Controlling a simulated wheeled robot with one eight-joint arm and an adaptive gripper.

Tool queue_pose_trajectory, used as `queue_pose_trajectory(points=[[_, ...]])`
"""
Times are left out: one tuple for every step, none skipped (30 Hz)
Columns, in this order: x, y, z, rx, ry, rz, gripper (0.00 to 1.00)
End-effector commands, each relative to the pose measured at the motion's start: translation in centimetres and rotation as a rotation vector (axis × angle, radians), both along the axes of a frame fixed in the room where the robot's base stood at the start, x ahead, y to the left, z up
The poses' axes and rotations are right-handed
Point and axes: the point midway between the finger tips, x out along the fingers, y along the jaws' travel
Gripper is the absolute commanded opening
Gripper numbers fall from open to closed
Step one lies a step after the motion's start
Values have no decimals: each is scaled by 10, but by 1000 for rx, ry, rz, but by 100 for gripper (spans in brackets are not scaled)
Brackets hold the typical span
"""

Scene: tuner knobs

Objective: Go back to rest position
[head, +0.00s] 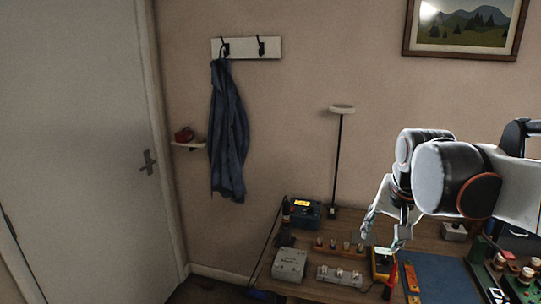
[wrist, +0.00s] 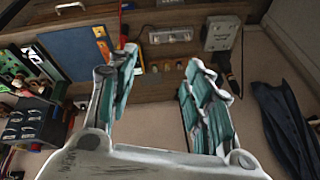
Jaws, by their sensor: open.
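My gripper (head: 383,228) hangs above the workbench (head: 336,286) at the right of the head view, with my arm reaching in from the right. In the wrist view my gripper (wrist: 158,88) is open, its two teal-padded fingers apart and nothing between them. A grey box (head: 290,264) and a light strip with several knobs (head: 340,275) stand on the bench to the left of and below my gripper. They also show beyond the fingers in the wrist view, as the box (wrist: 220,33) and the strip (wrist: 171,35).
A yellow meter (head: 381,264) and a blue mat (head: 440,277) lie on the bench close to my gripper. A tall lamp (head: 339,150) stands at the back. A blue coat (head: 228,135) hangs on the wall near the door (head: 75,150). The space left of the bench is clear.

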Motion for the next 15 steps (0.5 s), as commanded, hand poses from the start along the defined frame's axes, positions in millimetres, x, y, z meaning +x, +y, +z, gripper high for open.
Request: queue_pose_trajectory(points=[[-17,6,-1,-14,-15,38,46],[-26,9,-2,-23,-24,62,46],[-38,13,-4,-37,-37,95,46],[-46,16,-5,-46,-47,118,46],[-55,19,-7,-57,-55,143,46],[-66,23,-10,-71,-67,175,46],[-74,25,-13,-81,-77,198,46],[-83,28,-16,-91,-86,221,46],[-94,31,-20,-106,-99,253,46],[-102,34,-23,-117,-108,278,46],[-110,36,-27,-128,-117,301,46],[-120,39,-32,-143,-130,331,46],[-128,41,-36,-153,-139,353,46],[-135,43,-40,-165,-147,375,46],[-143,45,-46,-179,-159,401,46]])
